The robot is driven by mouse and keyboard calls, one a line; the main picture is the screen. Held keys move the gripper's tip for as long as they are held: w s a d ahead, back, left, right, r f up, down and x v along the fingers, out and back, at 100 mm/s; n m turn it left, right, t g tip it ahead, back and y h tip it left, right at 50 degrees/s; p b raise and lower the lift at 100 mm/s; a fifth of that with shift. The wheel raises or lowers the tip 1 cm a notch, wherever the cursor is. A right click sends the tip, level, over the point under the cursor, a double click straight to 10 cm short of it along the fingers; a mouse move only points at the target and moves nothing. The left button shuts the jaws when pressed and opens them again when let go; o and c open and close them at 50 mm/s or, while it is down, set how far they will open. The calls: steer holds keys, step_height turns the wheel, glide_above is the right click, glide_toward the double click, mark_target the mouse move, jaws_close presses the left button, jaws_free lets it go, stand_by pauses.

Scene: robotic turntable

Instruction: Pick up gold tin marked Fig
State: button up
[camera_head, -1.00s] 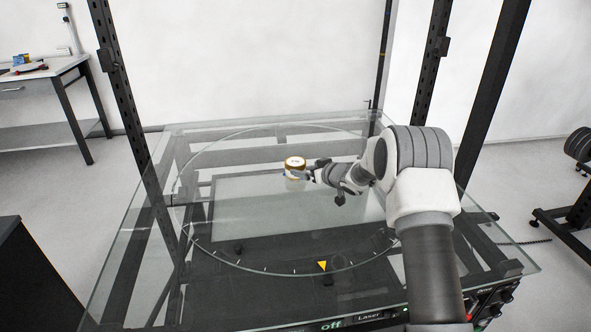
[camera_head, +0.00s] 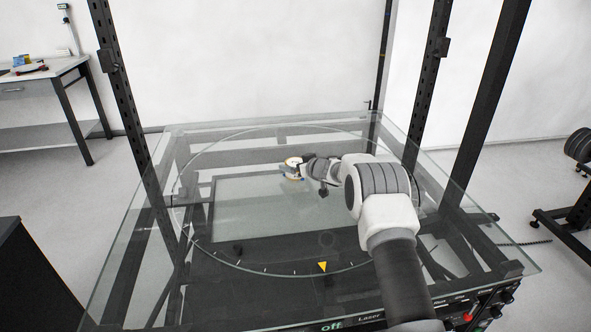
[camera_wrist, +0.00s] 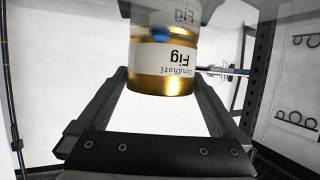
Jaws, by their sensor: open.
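The gold tin marked Fig (camera_wrist: 162,65) shows in the wrist view with a white label, its lettering upside down there. It is between the two fingers of my gripper (camera_wrist: 160,100), which are apart, with a gap visible beside the tin. A reflection of the tin shows above it in the wrist view.
The round glass turntable (camera_head: 240,225) is otherwise clear of objects. Dark upright posts (camera_head: 128,120) stand at its sides. A yellow triangle marker (camera_head: 322,266) lies near the front edge. A side table (camera_head: 40,85) stands far left.

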steer(key=shift+w, duration=0.1)
steer(key=c, duration=1.2)
